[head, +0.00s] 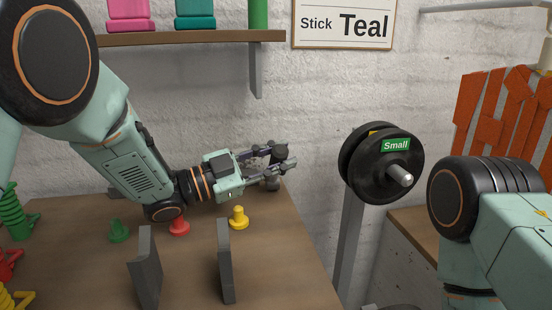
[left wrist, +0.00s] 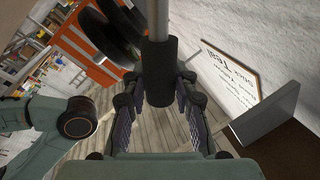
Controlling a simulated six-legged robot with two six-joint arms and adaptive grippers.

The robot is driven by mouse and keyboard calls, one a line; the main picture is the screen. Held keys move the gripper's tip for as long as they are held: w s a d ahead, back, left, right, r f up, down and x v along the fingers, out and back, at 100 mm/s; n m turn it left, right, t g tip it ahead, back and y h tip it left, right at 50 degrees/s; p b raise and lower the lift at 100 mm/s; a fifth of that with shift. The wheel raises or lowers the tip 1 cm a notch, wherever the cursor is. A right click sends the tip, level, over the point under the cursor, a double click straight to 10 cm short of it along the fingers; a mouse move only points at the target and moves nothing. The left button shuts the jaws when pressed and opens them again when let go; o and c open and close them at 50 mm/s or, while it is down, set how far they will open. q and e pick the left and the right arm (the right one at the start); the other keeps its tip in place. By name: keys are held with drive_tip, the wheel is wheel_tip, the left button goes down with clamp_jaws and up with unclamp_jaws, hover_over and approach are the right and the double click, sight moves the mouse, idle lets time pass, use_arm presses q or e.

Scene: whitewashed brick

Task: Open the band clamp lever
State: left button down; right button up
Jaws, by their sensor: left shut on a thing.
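My left gripper (head: 285,165) reaches in from the left, above the far right edge of the wooden table. In the left wrist view its fingers (left wrist: 158,95) stand on either side of a black cylindrical grip (left wrist: 158,72) on a grey rod (left wrist: 157,18). The gripper is shut on this grip. I cannot tell whether it is the band clamp lever; no band or clamp body is clearly visible. In the head view the fingers largely hide the held thing. My right arm shows at the right, but its gripper is out of view.
The table (head: 190,270) bears two upright grey slabs (head: 146,268) and small red (head: 179,227), yellow (head: 238,218) and green (head: 119,231) pegs. Black weight plates (head: 375,170) labelled Small stand right of the gripper. A shelf (head: 190,38) hangs above; a sign (head: 343,24) is on the wall.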

use_arm(q)
drive_tip(key=shift+d+f, duration=0.1)
drive_tip(key=c, duration=1.5)
unclamp_jaws()
drive_tip(key=o, duration=0.3)
drive_tip(key=shift+w+d, duration=0.1)
drive_tip(key=shift+d, duration=0.05)
drive_tip(key=shift+o, duration=0.9)
drive_tip(key=shift+a, duration=0.2)
drive_tip(key=shift+d+r, duration=0.1)
drive_tip(key=shift+r, duration=0.35)
wheel_tip(320, 180, up, 9)
drive_tip(key=shift+r, duration=0.1)
